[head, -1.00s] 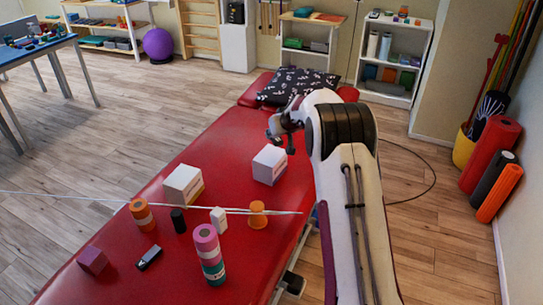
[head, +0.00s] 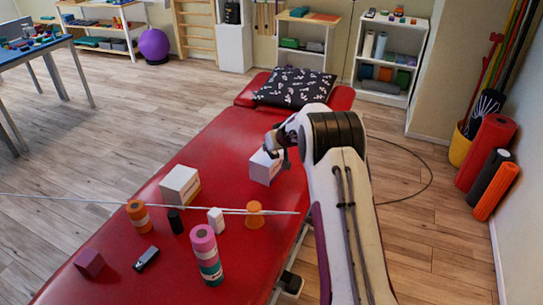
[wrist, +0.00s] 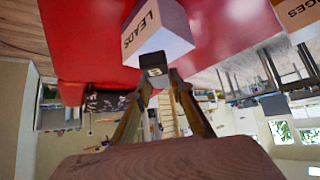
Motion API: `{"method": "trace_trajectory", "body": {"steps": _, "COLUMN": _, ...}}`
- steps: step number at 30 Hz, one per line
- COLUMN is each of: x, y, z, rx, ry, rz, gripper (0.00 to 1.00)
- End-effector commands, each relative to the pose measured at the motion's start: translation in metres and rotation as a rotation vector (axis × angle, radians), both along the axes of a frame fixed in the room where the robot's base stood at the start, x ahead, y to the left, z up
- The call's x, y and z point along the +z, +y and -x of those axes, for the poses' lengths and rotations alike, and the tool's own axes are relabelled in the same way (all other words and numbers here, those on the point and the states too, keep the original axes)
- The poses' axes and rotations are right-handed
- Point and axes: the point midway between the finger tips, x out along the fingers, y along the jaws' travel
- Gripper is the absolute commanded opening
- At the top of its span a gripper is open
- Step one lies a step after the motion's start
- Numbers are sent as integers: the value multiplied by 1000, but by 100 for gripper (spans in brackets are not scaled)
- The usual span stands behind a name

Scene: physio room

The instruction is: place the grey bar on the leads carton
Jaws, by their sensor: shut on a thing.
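The leads carton (head: 262,170) is a white box on the red couch, in front of my gripper in the head view. Its LEADS lettering shows in the wrist view (wrist: 152,28). My gripper (head: 274,148) is at the carton's upper right edge in the head view. In the wrist view my gripper (wrist: 154,80) is shut on the grey bar (wrist: 153,66), whose dark end face shows between the fingertips. The bar overlaps the carton's edge there; I cannot tell if they touch. The bar is not clear in the head view.
Another white carton (head: 180,186) stands to the left. Nearer are an orange roll (head: 139,216), a small white box (head: 216,220), an orange cup (head: 254,215), a pink and green roll (head: 206,255) and a maroon cube (head: 89,263). A patterned pillow (head: 294,87) lies behind.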

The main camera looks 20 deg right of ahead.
Motion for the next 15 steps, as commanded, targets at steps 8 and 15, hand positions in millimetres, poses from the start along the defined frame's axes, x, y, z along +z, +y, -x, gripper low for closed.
{"method": "trace_trajectory", "body": {"steps": 8, "x": -10, "y": 0, "z": 0, "rx": -1, "ry": 1, "rz": -1, "gripper": 1}}
{"method": "trace_trajectory", "body": {"steps": 15, "x": -30, "y": 0, "z": 0, "rx": 0, "ry": 1, "rz": -1, "gripper": 1}}
